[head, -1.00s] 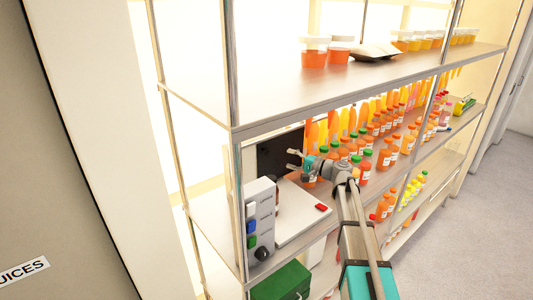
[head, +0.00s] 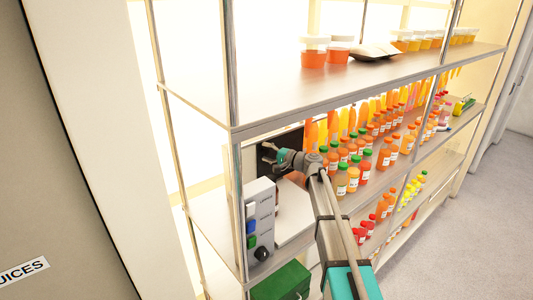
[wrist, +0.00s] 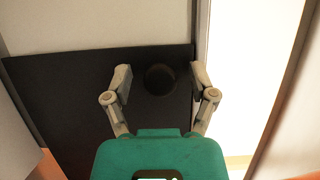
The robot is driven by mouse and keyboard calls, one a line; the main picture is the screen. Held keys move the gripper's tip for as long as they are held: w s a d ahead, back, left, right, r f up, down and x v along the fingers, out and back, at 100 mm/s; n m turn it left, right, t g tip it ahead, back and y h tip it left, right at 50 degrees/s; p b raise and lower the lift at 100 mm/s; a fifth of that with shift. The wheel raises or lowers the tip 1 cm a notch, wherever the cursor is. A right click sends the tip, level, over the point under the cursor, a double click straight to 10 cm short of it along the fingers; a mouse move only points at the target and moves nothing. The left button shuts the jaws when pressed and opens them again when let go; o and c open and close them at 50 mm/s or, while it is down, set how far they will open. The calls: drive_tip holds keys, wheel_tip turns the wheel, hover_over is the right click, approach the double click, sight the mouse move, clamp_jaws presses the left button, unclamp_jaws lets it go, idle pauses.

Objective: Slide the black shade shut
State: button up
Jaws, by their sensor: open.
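The black shade (wrist: 75,95) is a flat dark panel that fills much of the wrist view. A round dark knob (wrist: 160,78) stands out from it near its right edge. My gripper (wrist: 160,85) is open, with one finger on each side of the knob; whether either finger touches it I cannot tell. In the head view my gripper (head: 268,153) is in the middle shelf bay, in front of the shade (head: 290,140), which is mostly hidden behind my arm.
A grey control box (head: 260,218) with coloured buttons stands at the bay's left, beside a white board (head: 293,212). Several juice bottles (head: 352,178) stand close to the right of my arm. A bright opening (wrist: 240,80) lies right of the shade. A shelf (head: 340,85) runs above.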

sight(250, 153)
clamp_jaws()
drive_tip(key=shift+s+a, duration=1.3)
drive_tip(key=shift+a, duration=0.25)
unclamp_jaws()
drive_tip(key=shift+w, duration=0.1)
drive_tip(key=shift+d, duration=0.2)
drive_tip(key=v, duration=1.1)
drive_tip(key=shift+s+d, duration=0.25)
drive_tip(key=shift+d, duration=0.05)
